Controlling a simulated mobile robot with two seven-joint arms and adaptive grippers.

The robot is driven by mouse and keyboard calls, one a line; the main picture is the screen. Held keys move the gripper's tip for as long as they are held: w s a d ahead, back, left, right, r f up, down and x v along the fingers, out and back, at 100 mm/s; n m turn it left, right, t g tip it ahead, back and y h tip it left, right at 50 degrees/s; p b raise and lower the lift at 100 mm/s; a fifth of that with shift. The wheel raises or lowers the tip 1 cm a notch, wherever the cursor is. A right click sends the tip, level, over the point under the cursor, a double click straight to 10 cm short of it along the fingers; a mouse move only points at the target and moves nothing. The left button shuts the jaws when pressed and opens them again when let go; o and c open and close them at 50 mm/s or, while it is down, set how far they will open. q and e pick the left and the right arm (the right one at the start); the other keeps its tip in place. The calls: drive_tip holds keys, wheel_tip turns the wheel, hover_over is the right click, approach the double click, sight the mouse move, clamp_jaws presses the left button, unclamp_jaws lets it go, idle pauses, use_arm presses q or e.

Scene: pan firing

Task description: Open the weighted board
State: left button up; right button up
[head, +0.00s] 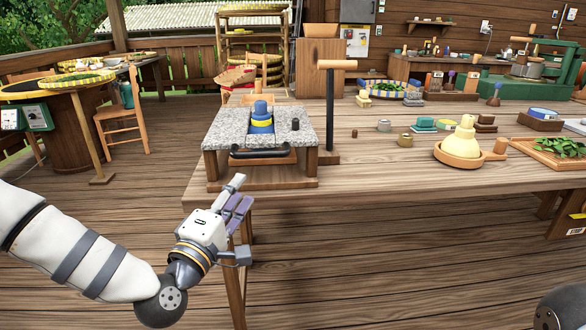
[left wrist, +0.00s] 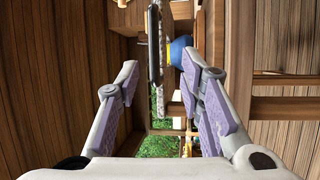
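The weighted board is a speckled grey stone slab (head: 222,128) on a low wooden stand (head: 211,165), near the left end of the big table. A blue and yellow weight (head: 261,120) and a small dark knob (head: 295,124) sit on it. A black bar handle (head: 260,153) runs along its front edge. My left gripper (head: 238,197) is open and empty, in front of and below the handle, not touching it. In the left wrist view the handle (left wrist: 155,45) stands ahead between the spread fingers, with the blue weight (left wrist: 178,50) beside it. My right gripper is out of view.
A T-topped post (head: 330,110) stands just right of the board. The table's front edge (head: 400,199) is close to my left gripper. A yellow stacked piece on a wooden dish (head: 462,145) and small blocks stand farther right. The floor before the table is clear.

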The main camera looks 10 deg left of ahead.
sight(257, 156)
use_arm(q)
drive_tip(key=w+r, duration=0.1)
drive_tip(key=w, duration=0.3)
drive_tip(key=w+r, duration=0.1)
drive_tip(key=w, duration=0.3)
drive_tip(key=w+r, duration=0.1)
drive_tip(key=w, duration=0.3)
drive_tip(key=shift+w+d+b, duration=0.2)
drive_tip(key=shift+d+b, duration=0.1)
clamp_jaws()
